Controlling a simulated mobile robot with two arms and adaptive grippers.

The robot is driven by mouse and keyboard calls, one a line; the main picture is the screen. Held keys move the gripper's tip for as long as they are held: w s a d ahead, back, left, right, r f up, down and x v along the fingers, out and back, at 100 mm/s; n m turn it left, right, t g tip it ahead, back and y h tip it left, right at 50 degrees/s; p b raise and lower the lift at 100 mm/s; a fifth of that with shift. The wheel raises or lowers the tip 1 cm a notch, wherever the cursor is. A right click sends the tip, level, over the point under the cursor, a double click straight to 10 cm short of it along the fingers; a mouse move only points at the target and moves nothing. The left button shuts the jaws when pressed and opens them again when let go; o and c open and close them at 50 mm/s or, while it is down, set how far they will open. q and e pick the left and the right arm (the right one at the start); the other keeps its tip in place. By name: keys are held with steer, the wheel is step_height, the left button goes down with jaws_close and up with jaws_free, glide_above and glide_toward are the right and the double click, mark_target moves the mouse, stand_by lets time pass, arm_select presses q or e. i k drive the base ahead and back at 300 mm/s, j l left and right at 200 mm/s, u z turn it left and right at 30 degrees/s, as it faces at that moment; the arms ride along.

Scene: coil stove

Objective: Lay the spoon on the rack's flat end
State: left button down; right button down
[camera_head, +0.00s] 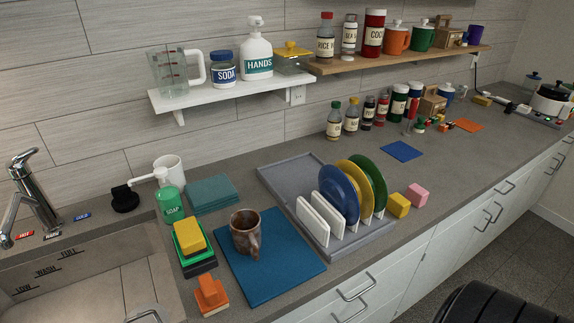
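The grey rack (284,178) lies on the counter right of centre. Its far left end is flat and bare. Its near end holds two white boards or plates (320,219), a blue plate (338,195), a yellow plate (352,178) and a green plate (372,181), all on edge. I cannot make out a spoon for certain. A curved silver piece (147,312) shows at the bottom edge in the sink; I cannot tell what it is. Neither of my grippers is in view.
A brown mug (245,232) stands on a blue mat (283,271) left of the rack. Sponges (188,237) and a soap bottle (170,203) stand beside the sink (65,287). Yellow and pink blocks (418,195) lie right of the rack. A white shelf (225,92) hangs above.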

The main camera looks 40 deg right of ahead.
mark_target(307, 174)
steer(key=l+z, duration=0.25)
steer(key=z, duration=0.2)
steer(key=l+z, duration=0.3)
steer(key=z, duration=0.15)
steer(key=l+z, duration=0.25)
steer(key=z, duration=0.2)
steer(key=l+z, duration=0.3)
steer(key=z, duration=0.15)
steer(key=i+l+z, duration=0.45)
steer(key=z, duration=0.2)
steer(key=i+l+u, duration=0.1)
steer(key=u, duration=0.3)
steer(key=i+l+u, duration=0.2)
steer(key=u, duration=0.15)
steer(key=i+l+u, duration=0.2)
steer(key=u, duration=0.2)
steer(key=i, duration=0.1)
